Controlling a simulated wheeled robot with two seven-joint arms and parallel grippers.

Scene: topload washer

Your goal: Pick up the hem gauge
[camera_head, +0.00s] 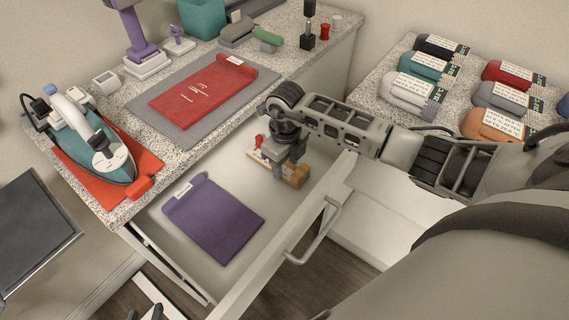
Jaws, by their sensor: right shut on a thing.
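My right gripper (281,168) reaches down into the open drawer. It is shut on a small tan, wood-coloured object, which I take to be the hem gauge (298,176). One end shows on the right of the fingers, and a light strip with a small red part shows on the left. The fingers hide its middle. It is low over the drawer floor; I cannot tell whether it touches it. My left gripper is not clearly in view.
The drawer (236,190) also holds a purple folder (215,220). Its front panel has a handle (318,237). The counter above carries an iron (108,158), a red folder (203,92) and small tools. Labelled rolls (409,92) lie on the right counter.

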